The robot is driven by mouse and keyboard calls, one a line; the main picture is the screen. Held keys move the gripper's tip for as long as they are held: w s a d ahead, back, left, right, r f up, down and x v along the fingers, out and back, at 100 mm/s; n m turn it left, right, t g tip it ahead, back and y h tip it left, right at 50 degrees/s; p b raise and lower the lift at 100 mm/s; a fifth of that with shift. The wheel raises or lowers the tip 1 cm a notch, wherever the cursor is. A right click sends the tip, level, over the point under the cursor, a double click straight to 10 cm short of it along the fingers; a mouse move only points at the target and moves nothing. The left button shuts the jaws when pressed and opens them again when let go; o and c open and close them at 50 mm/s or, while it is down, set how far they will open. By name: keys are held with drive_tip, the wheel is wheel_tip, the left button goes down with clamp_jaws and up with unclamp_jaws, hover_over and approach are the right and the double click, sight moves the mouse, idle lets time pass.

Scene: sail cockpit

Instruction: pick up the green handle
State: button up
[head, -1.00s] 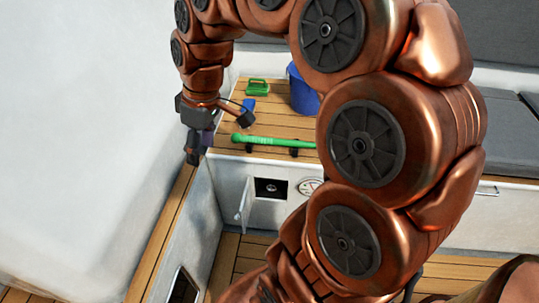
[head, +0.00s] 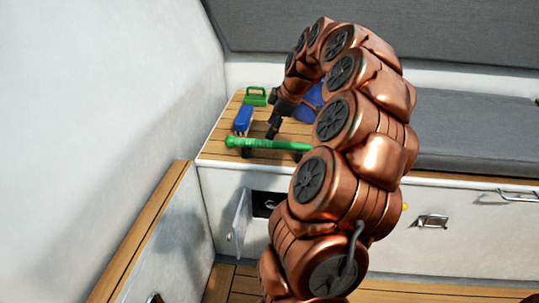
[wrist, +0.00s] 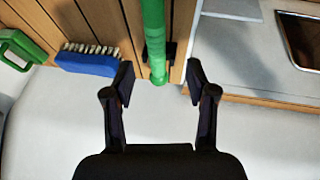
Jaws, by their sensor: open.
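The green handle (head: 265,144), a long bar, lies across the front of the slatted wooden top, raised on dark supports. In the wrist view the green handle (wrist: 154,40) runs from the top edge to a rounded end between my fingers. My gripper (wrist: 158,78) is open and empty, with one finger to each side of that end and gaps on both sides. In the head view my gripper (head: 273,131) is at the handle, tilted downward. I cannot tell its exact height over the handle. My arm hides the handle's right end in the head view.
A blue brush (head: 243,119) and a small green object with a grip (head: 255,96) stand behind the handle at the left. A blue bucket (head: 311,98) is partly hidden behind my arm. A small locker door (head: 241,222) hangs open below. A white wall is close on the left.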

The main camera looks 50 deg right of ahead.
sight(264, 141)
drive_tip(key=b+x, duration=0.1)
drive_tip(key=x, duration=0.1)
drive_tip(key=b+x, duration=0.1)
drive_tip(key=x, duration=0.2)
drive_tip(key=b+x, duration=0.1)
drive_tip(key=x, duration=0.2)
drive_tip(key=shift+d, duration=0.2)
drive_tip(key=shift+c, duration=0.4)
clamp_jaws()
